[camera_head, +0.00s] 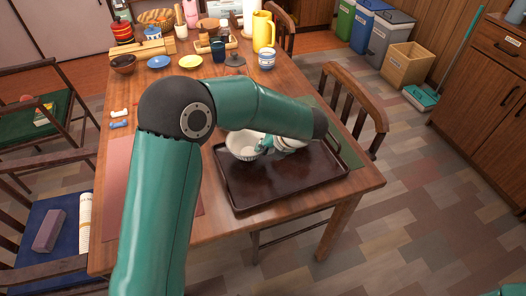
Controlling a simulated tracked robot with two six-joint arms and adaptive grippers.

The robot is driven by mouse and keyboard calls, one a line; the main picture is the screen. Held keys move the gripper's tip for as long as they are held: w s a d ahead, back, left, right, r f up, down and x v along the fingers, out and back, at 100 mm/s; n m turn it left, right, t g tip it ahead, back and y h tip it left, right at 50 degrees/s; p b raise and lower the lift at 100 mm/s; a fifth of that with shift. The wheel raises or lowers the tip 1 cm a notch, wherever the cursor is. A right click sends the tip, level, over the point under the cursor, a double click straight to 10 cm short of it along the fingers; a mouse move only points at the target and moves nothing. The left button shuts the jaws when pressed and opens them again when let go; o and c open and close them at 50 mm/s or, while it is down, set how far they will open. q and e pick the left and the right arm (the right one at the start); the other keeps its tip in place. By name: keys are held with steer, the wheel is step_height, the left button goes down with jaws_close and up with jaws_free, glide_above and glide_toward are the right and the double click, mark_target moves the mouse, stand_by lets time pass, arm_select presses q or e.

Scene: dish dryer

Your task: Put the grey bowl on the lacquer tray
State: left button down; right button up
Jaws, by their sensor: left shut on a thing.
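The lacquer tray (280,187) is dark brown and lies near the right front corner of the wooden table. The grey bowl (242,146), pale in this light, is upright at the tray's back left part; I cannot tell if it touches the tray. My left gripper (263,147) comes in from the bowl's right and is shut on its right side. My left forearm hides the bowl's back edge and much of the gripper. My right gripper is out of view.
A dark lid-like thing (235,61), a blue-and-white cup (267,59) and a yellow jug (263,31) stand farther back on the table. A wooden chair (351,105) stands close at the right edge.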

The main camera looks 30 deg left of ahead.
arm_select(q)
steer(key=shift+f, duration=0.55)
steer(key=c, duration=1.2)
jaws_free()
steer(key=shift+c, duration=0.2)
steer(key=shift+d+r, duration=0.1)
steer(key=shift+r, duration=0.05)
steer(key=p+v, duration=0.2)
steer(key=v, duration=0.9)
steer(key=shift+d+r, duration=0.2)
steer(key=shift+r, duration=0.15)
steer(key=shift+s+f, duration=0.1)
steer(key=shift+s, duration=0.05)
